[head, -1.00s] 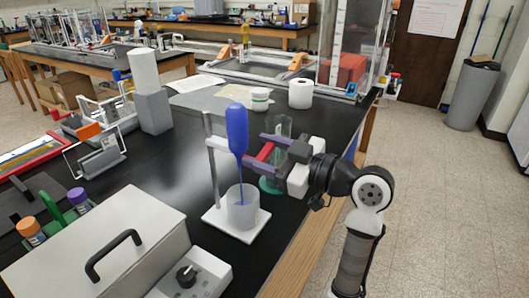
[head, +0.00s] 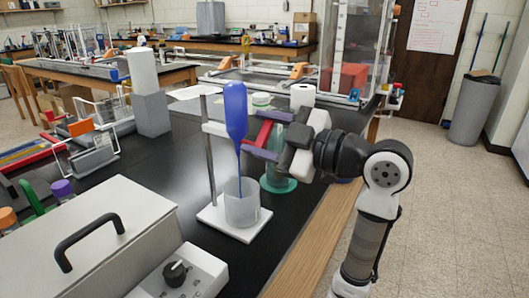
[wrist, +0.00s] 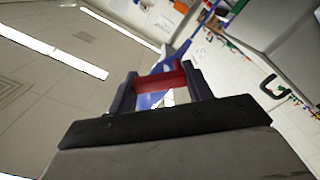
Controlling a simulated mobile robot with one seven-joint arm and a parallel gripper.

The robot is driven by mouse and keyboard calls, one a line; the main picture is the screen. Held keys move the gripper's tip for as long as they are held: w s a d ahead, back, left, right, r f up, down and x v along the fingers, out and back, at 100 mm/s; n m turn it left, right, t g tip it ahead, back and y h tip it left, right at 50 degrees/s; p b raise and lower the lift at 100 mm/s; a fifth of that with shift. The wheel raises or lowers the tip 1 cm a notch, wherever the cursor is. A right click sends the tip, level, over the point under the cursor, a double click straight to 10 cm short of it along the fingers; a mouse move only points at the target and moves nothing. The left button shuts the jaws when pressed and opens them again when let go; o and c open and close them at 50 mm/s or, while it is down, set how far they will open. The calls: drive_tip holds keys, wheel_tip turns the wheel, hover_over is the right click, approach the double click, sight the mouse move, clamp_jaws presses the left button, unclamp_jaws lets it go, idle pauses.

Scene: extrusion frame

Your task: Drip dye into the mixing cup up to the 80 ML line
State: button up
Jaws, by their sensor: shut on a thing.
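The mixing cup (head: 241,208) is translucent grey and stands upright on the white stand base (head: 215,222). A blue, bulb-shaped dye vessel (head: 236,112) hangs upright above it from the stand's rod (head: 209,160). A thin blue line runs from its narrow end down into the cup. I cannot tell whether it is a stem or a stream. My gripper (head: 264,135) is right of the vessel, shut on a red bar-shaped piece (head: 264,131). This red piece (wrist: 160,81) also shows between the fingers in the wrist view, with blue behind it. The cup's markings and dye level are not readable.
A green-tinted clear vessel (head: 278,180) stands just behind and below my gripper. A grey box with a black handle (head: 90,240) and a knob unit (head: 178,275) fill the front left. A white roll (head: 303,97) stands behind. Black bench is clear left of the stand.

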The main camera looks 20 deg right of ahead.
drive_tip(key=shift+s+a+n+b, duration=0.1)
drive_tip(key=shift+a+n+b, duration=0.05)
drive_tip(key=shift+n+b, duration=0.8)
drive_tip(key=o, duration=1)
drive_tip(key=shift+r, duration=0.1)
drive_tip(key=b+v, duration=0.1)
drive_tip(key=v, duration=1.2)
drive_tip(key=shift+s+d+b, duration=0.25)
drive_tip(key=shift+s+b, duration=0.05)
drive_tip(key=shift+b, duration=0.1)
drive_tip(key=shift+c, duration=0.4)
